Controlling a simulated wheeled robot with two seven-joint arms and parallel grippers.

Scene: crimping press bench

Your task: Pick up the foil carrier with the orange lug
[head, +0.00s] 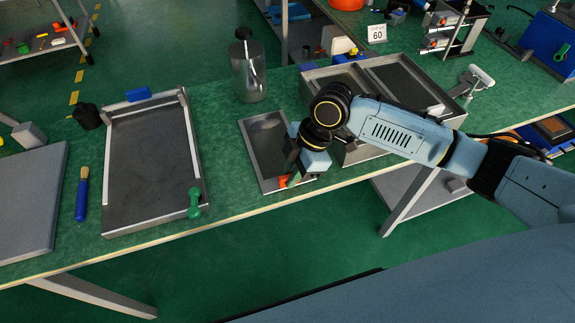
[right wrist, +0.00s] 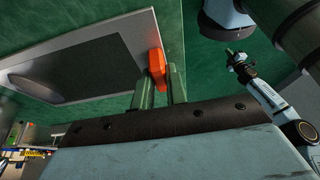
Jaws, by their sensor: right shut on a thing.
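The foil carrier (head: 249,150) is a small shallow tray with a pale metal rim and dark floor, near the bench's front edge. Its orange lug (head: 283,181) is at the front rim, partly hidden by my right gripper (head: 292,178). In the right wrist view, the orange lug (right wrist: 156,68) stands between the green fingers of my right gripper (right wrist: 161,88), which is shut on it. The carrier (right wrist: 120,45) extends to the left there. I cannot tell whether it touches the bench. A distant blue arm in the right wrist view looks like my left; its jaws are unclear.
A larger tray (head: 110,165) with a green lug (head: 194,203) and a blue lug (head: 139,94) lies to the left. Divided trays (head: 356,153) stand close on the right, under my arm. A metal canister (head: 248,75) stands behind. Some green bench top is free between the trays.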

